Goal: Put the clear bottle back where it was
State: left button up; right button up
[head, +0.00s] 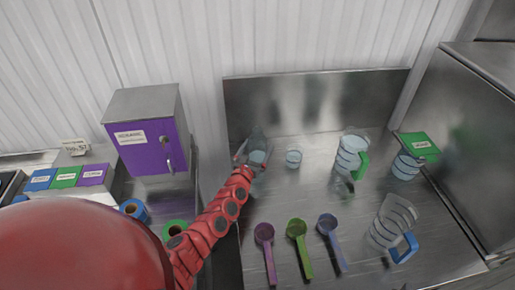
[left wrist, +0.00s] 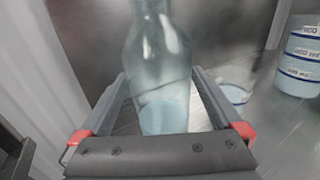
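The clear bottle (head: 257,144) is upright at the back left of the steel counter, with pale blue contents at its bottom. My left gripper (head: 248,160) is at the bottle, its arm reaching in from the lower left. In the left wrist view the bottle (left wrist: 158,62) stands between the two fingers (left wrist: 159,78), which appear to meet its sides. I cannot tell whether its base touches the counter. My right gripper is not in view.
A small clear cup (head: 294,157) stands just right of the bottle. Jugs with green (head: 351,153) and blue (head: 392,225) handles and a banded container (head: 406,165) are farther right. Purple (head: 264,234), green (head: 297,230) and violet (head: 328,226) scoops lie in front. A steel panel (head: 310,100) rises behind.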

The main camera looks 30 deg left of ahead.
aim_at(254, 153)
pick_arm(q)
jog(key=shift+r, duration=0.25)
jog(key=shift+s+p, duration=0.2)
jog(key=shift+p, duration=0.25)
jog(key=s, duration=0.1)
jog(key=s+p, duration=0.1)
jog(key=s, duration=0.2)
jog(key=shift+d, duration=0.35)
jog(key=s+d, duration=0.1)
jog(key=s, duration=0.6)
jog(key=shift+s, duration=0.3)
jog(key=shift+f, duration=0.1)
